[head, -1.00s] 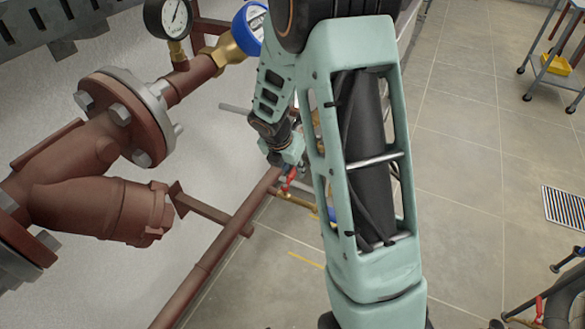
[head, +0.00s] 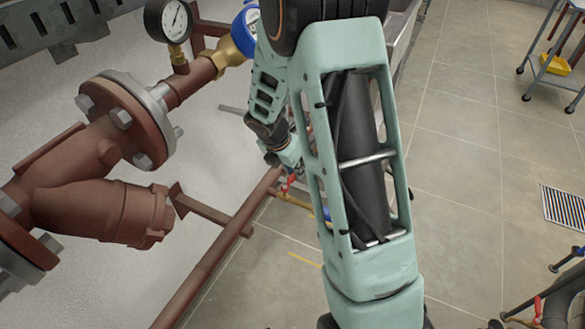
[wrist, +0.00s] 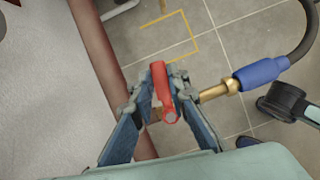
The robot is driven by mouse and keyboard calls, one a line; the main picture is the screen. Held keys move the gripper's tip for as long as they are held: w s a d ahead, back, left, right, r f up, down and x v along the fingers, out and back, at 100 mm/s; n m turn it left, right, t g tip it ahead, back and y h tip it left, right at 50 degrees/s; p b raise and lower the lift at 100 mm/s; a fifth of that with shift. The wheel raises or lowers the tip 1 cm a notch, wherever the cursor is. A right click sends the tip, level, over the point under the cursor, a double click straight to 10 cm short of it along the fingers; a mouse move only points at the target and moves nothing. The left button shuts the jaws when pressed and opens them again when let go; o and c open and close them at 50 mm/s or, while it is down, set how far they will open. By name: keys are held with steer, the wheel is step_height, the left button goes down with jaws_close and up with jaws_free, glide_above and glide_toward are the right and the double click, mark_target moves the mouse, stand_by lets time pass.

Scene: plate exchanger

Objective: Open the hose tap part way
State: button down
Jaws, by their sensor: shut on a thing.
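The hose tap's red lever handle (wrist: 159,88) stands between the two fingers of my gripper (wrist: 157,98) in the wrist view. My gripper is shut on this lever. A brass fitting (wrist: 217,91) runs right from the tap to a blue hose coupling (wrist: 261,71) and a dark hose (wrist: 304,25). The tap body is mostly hidden behind the fingers and lever. In the head view the red handle (head: 287,184) is small and far off beside my gripper (head: 287,165), partly hidden by my arm.
A brown pipe (head: 210,262) runs along the wall by the tap. Gauges (head: 168,19) and a large flanged brown valve body (head: 105,207) stand at the left. A dark round-ended object (wrist: 288,100) lies right of the tap. Tiled floor (head: 460,220) is open to the right.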

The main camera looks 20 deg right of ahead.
steer(key=shift+s+d+m+g+h+p, duration=0.15)
steer(key=shift+s+m+g+p, duration=0.45)
steer(key=shift+m, duration=0.75)
steer(key=shift+s+d+m+g+h+p, duration=0.2)
steer(key=shift+s+m+g+p, duration=0.2)
steer(key=shift+m+p, duration=0.65)
steer(key=shift+s+d+m+g+h+p, duration=0.15)
steer(key=shift+s+m+g+p, duration=0.3)
steer(key=shift+m, duration=1.15)
steer(key=c, duration=1.8)
jaws_free()
steer(key=shift+c, duration=0.2)
